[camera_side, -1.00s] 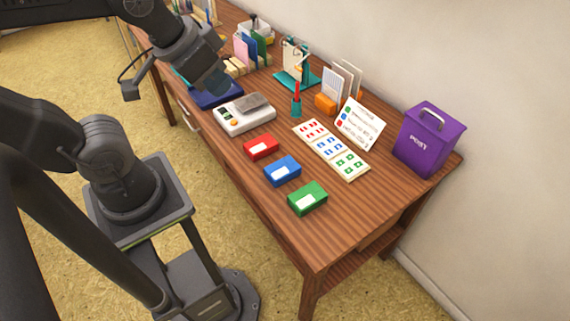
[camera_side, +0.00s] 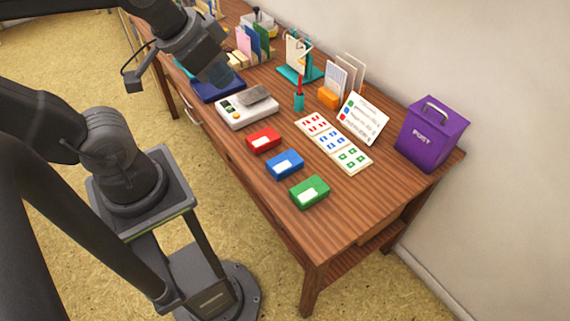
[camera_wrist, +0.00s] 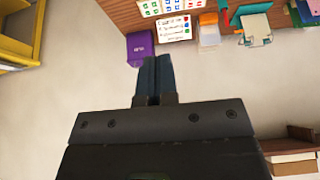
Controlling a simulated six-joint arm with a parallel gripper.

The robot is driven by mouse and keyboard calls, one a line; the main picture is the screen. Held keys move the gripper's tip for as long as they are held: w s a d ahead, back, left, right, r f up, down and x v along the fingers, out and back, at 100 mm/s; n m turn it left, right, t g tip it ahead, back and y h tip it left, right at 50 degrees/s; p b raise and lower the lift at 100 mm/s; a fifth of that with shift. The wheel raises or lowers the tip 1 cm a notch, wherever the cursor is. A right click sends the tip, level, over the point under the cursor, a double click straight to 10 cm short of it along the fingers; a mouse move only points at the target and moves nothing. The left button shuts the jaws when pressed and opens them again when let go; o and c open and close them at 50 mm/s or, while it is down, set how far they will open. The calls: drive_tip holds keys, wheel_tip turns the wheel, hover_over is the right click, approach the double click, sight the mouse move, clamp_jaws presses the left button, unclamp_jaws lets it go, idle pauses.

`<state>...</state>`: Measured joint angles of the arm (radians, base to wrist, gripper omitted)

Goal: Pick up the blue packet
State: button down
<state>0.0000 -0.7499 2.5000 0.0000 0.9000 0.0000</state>
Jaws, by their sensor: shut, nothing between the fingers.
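A blue box with a white label (camera_side: 285,164) lies flat on the wooden desk, between a red box (camera_side: 263,140) and a green box (camera_side: 310,192). A blue upright piece (camera_side: 254,45) also stands among coloured folders at the back; I cannot tell which of these is the packet. My gripper (camera_side: 221,77) is above a dark blue flat thing (camera_side: 207,92) at the desk's far left, well away from the blue box. In the wrist view my gripper (camera_wrist: 153,72) has its two fingers together with nothing between them.
A white scale (camera_side: 237,116) with a grey packet (camera_side: 256,95) on it stands right of the gripper. The desk's front right is clear.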

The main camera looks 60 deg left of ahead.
unclamp_jaws()
drive_tip(key=n+g+y, duration=0.1)
drive_tip(key=n+g, duration=0.5)
drive_tip(key=n, duration=1.2)
hover_over(285, 161)
drive_tip(key=d, duration=0.2)
wheel_tip(285, 161, down, 20)
drive_tip(key=f, duration=0.5)
drive_tip(key=a+f, duration=0.1)
drive_tip(key=f, duration=0.4)
drive_tip(key=a+f, duration=0.1)
drive_tip(key=f, duration=0.3)
drive_tip(key=shift+f, duration=0.2)
